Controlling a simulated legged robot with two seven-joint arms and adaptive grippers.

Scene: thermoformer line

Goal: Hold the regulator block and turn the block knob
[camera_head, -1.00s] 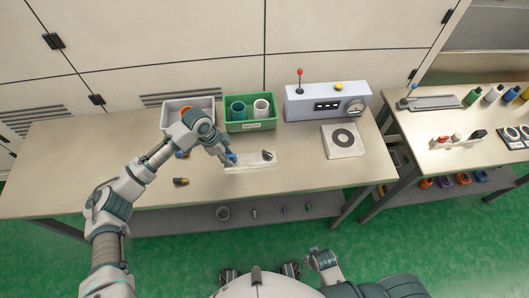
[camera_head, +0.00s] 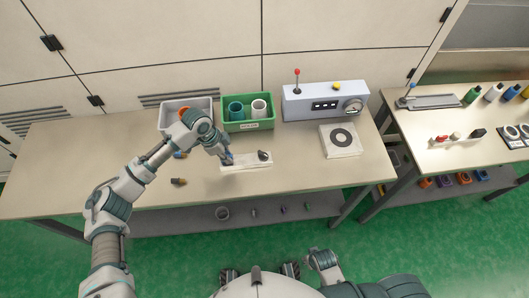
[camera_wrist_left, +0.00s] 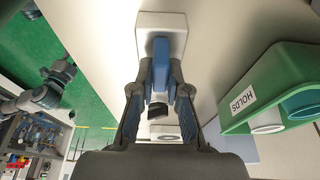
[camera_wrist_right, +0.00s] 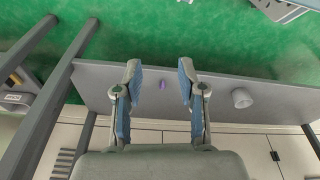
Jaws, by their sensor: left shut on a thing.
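The regulator block is a white base (camera_head: 246,167) lying on the long table, with a dark knob (camera_head: 264,156) at its right end and a blue upright part at its left end. My left gripper (camera_head: 226,159) is at the left end of the base. In the left wrist view its fingers are closed around the blue part (camera_wrist_left: 161,68); the white base (camera_wrist_left: 160,22) and dark knob (camera_wrist_left: 158,109) also show there. My right gripper (camera_wrist_right: 160,68) is open and empty, away from the block, with a grey shelf below it in the right wrist view.
A grey bin (camera_head: 168,112) and a green bin (camera_head: 248,126) with cups stand behind the block. A control box (camera_head: 325,104) with a red-topped lever and a white plate with a dark ring (camera_head: 340,148) are to the right. A small dark-and-yellow piece (camera_head: 179,181) lies front left.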

